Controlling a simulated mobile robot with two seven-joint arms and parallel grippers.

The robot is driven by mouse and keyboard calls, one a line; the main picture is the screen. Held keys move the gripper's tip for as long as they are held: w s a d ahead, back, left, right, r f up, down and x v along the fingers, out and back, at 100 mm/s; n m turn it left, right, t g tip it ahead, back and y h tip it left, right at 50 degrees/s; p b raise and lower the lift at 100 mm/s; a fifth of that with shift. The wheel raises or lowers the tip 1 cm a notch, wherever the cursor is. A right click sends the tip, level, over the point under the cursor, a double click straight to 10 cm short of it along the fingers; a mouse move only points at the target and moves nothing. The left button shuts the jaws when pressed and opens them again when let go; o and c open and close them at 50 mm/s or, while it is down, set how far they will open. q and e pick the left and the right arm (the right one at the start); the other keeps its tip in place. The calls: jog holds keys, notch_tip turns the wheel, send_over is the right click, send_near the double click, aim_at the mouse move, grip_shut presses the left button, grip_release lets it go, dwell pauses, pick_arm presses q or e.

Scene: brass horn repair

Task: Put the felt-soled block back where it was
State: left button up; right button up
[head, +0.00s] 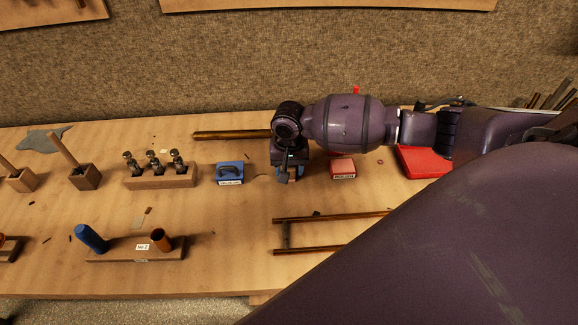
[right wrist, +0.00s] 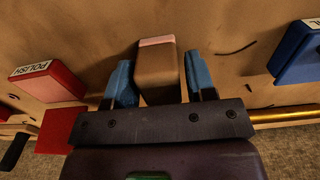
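In the right wrist view a brown block (right wrist: 157,75) with a pink layer along its far end, which looks like the felt-soled block, lies between the two blue fingers of my right gripper (right wrist: 161,80). Narrow gaps show between the block and the fingertips, so the gripper looks open around it. Whether the block rests on the bench is unclear. In the head view my right gripper (head: 288,172) is low over the bench, between a blue pad (head: 229,181) and a red pad (head: 343,174). There the block is hidden beneath it. My left gripper is not in view.
The red pad, labelled POLISH, also shows in the wrist view (right wrist: 48,84). A brass tube (head: 232,134) lies behind my gripper; a wooden valve stand (head: 160,181) is left. A frame of brass tubes (head: 330,216) lies in front. A larger red slab (head: 424,162) is right.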

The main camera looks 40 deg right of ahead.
jog(key=shift+o, duration=0.7)
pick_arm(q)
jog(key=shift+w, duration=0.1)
pick_arm(e)
jog(key=shift+r, duration=0.2)
notch_tip(320, 180, up, 11)
jog(key=shift+f+p, duration=0.1)
jog(key=shift+p, duration=0.85)
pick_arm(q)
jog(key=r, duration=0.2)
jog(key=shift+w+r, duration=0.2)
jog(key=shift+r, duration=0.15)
pick_arm(e)
jog(key=shift+r, duration=0.6)
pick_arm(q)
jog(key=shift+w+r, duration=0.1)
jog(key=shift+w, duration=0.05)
